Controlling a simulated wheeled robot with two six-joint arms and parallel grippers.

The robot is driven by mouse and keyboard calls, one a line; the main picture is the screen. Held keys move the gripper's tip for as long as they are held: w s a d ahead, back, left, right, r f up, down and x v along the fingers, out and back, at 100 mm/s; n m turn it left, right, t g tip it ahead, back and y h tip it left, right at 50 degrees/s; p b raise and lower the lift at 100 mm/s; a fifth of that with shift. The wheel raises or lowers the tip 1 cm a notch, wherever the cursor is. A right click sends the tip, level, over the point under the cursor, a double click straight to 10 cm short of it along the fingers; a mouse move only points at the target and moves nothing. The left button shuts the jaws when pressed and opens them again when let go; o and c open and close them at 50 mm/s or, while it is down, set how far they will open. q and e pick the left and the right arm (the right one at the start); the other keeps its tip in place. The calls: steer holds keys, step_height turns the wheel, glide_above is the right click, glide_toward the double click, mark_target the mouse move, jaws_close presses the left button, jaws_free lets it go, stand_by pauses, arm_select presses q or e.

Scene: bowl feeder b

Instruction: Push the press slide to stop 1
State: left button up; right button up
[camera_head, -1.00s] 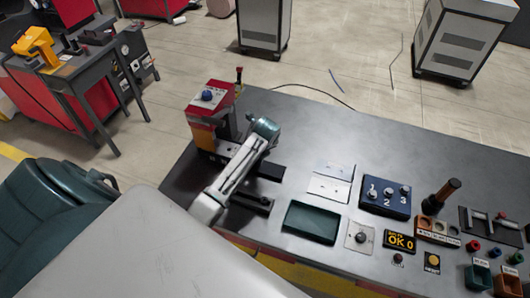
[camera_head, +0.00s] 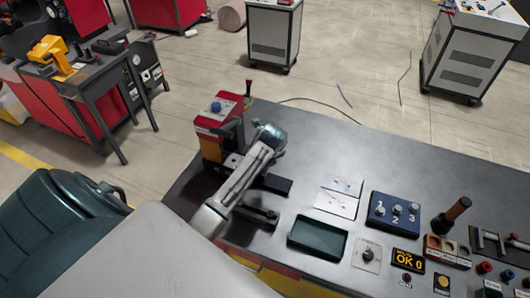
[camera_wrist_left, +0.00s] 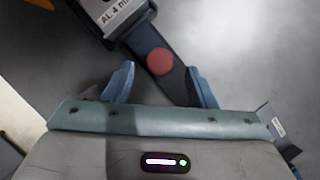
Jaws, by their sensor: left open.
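In the head view, the red and yellow press (camera_head: 212,125) with a blue knob on top stands at the table's back left. Dark rails (camera_head: 262,215) lie at its foot, partly hidden by my left arm. In the left wrist view, a dark bar (camera_wrist_left: 150,42) with a red round spot (camera_wrist_left: 160,61) runs from a block labelled "AL 4 m..." (camera_wrist_left: 112,12). My left gripper (camera_wrist_left: 158,76) is open, its blue fingers on either side of the bar's end. Whether they touch it I cannot tell. I cannot make out a stop 1 mark. My right gripper is out of view.
On the table are a dark green tray (camera_head: 317,238), light plates (camera_head: 338,197), a blue panel numbered 1 to 3 (camera_head: 394,213), an "OK 0" display (camera_head: 408,259) and an upright handle (camera_head: 457,210). The table's back middle is clear.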

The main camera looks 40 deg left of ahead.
arm_select(q)
steer(key=b+v, duration=0.1)
steer(key=v, duration=0.6)
steer(key=shift+r+b, duration=0.3)
steer(key=shift+b, duration=0.05)
steer(key=shift+s+d, duration=0.1)
steer(key=shift+s, duration=0.05)
